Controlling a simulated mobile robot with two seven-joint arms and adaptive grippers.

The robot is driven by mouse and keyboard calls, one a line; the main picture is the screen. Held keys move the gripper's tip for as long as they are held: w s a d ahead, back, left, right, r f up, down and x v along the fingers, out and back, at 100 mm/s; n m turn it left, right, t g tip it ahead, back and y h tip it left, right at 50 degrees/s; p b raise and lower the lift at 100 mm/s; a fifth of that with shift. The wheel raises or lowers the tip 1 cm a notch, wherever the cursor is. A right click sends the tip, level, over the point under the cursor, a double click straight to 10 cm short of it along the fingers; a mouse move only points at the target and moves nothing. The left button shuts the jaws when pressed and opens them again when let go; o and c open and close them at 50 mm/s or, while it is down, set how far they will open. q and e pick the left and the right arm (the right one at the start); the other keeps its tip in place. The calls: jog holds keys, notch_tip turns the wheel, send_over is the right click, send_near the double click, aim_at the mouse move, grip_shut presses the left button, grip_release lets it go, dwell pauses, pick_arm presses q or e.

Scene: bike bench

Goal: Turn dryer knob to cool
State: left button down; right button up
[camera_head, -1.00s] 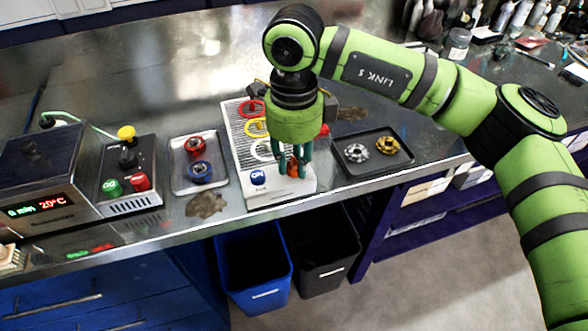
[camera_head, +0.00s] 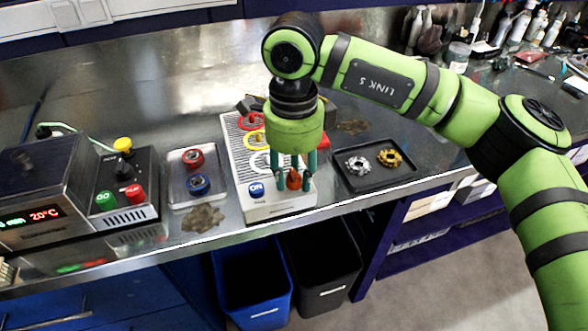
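The dryer is a white ribbed unit (camera_head: 236,150) on the steel bench, with red, yellow and white rings on it. At its front are a blue ON button (camera_head: 257,190) and an orange knob (camera_head: 293,181). My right gripper (camera_head: 294,184) points down over the front of the dryer. Its dark green fingers stand apart, one on each side of the orange knob, with gaps visible beside it. The knob's markings are not readable. My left gripper is not in view.
A black tray (camera_head: 350,182) with silver and gold parts lies right of the dryer. A grey tray (camera_head: 180,170) with red and blue parts lies left. A control box (camera_head: 148,210) and a display unit reading about 20°C (camera_head: 40,214) stand further left. Bins are below the bench edge.

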aim_at(293, 173)
dwell(0.3)
notch_tip(293, 173, up, 12)
dwell(0.5)
